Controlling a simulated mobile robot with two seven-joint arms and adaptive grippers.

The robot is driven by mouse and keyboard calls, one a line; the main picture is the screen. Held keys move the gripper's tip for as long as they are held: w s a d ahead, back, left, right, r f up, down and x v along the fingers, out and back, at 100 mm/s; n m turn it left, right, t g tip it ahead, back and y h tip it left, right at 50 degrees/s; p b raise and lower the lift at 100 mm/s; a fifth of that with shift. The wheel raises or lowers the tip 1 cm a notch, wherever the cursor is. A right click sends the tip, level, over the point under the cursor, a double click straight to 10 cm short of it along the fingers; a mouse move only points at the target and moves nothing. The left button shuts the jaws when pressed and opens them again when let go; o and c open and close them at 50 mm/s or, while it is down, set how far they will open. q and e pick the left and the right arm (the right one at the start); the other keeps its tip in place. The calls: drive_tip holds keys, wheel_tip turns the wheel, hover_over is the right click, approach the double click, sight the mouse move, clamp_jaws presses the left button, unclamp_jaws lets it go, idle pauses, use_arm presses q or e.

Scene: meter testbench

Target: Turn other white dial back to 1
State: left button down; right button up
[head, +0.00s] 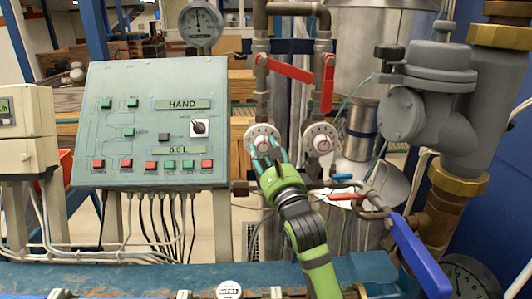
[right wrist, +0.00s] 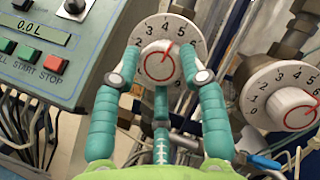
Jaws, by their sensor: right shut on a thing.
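The left white dial (head: 262,137) has a numbered face and a round knob with a red ring and red line. In the right wrist view this dial (right wrist: 160,60) shows 3, 4, 5 and 6, and its red line points up and slightly right, around 4 to 5. My right gripper (head: 268,150) is shut on its knob, with a teal finger on each side. The right white dial (head: 321,138) stands apart from the gripper; in the right wrist view this dial (right wrist: 288,106) has its line pointing right. My left gripper is not in view.
A control panel (head: 148,125) with buttons and a black switch stands left of the dials. Red lever handles (head: 290,70) hang above them. Grey pipework (head: 430,95) and a blue lever (head: 418,258) lie on the right. A blue beam (head: 110,278) crosses the front.

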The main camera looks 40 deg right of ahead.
drive_tip(key=shift+r, duration=0.4)
